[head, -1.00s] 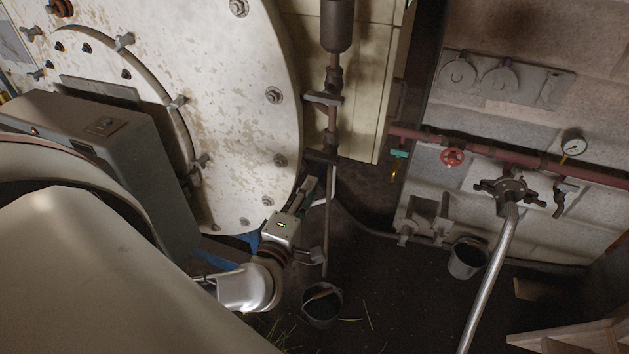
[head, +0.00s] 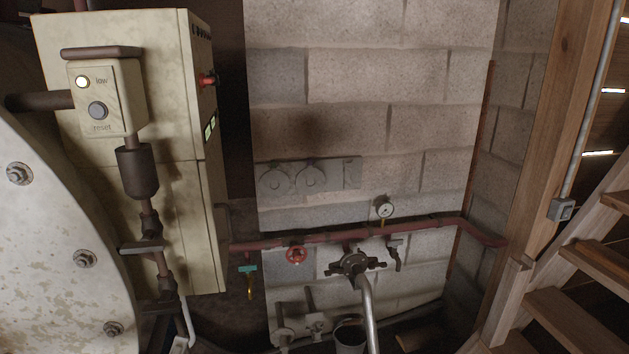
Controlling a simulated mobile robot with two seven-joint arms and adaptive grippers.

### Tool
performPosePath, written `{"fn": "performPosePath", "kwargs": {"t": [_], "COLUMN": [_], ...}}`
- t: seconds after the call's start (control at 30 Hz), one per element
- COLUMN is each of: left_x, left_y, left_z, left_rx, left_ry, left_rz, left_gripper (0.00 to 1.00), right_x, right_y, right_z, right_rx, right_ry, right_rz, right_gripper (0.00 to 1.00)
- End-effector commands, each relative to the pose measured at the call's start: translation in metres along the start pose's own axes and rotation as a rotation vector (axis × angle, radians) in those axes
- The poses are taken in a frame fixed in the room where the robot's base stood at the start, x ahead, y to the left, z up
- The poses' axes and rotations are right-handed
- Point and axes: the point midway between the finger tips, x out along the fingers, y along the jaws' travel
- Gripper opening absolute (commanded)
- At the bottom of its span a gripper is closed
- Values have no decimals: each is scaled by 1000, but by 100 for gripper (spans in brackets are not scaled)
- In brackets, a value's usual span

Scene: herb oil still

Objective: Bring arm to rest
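My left gripper (head: 179,346) shows only as a small pale piece at the bottom edge, just below a thin white bent pipe. The rest of it and its arm are below the picture. I cannot tell whether its fingers are open or shut, or whether they touch anything. My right gripper is not in view.
A large white bolted drum end (head: 50,250) stands at left before a cream cabinet (head: 175,200). A box with "low" lamp and "reset" button (head: 101,98) faces me. A red pipe (head: 330,236) with gauge (head: 384,209) and valves runs along the block wall. Wooden stairs (head: 575,320) stand right.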

Motion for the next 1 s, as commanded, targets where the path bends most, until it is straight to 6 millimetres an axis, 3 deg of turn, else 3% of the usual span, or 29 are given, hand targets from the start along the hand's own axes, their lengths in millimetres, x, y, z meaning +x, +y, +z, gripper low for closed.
{"fn": "performPosePath", "kwargs": {"t": [0.17, 0.27, 0.4, 0.5, 0.63, 0.8, 1.0], "left_x": [-30, -55, -102, -135, -169, -187, -189], "left_y": [-10, -43, -114, -160, -201, -221, -223], "left_z": [69, 107, 142, 149, 146, 141, 140], "left_rx": [381, 610, 917, 1082, 1219, 1293, 1298], "left_ry": [-216, -366, -592, -728, -850, -915, -920], "left_rz": [85, 70, -27, -113, -205, -255, -258], "left_gripper": [26, 26, 26, 26, 26, 26, 26], "right_x": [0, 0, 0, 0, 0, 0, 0], "right_y": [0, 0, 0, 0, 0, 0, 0], "right_z": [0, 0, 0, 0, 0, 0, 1], "right_rx": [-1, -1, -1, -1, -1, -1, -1], "right_ry": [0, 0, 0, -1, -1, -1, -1], "right_rz": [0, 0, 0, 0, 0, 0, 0], "right_gripper": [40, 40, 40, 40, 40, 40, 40]}}
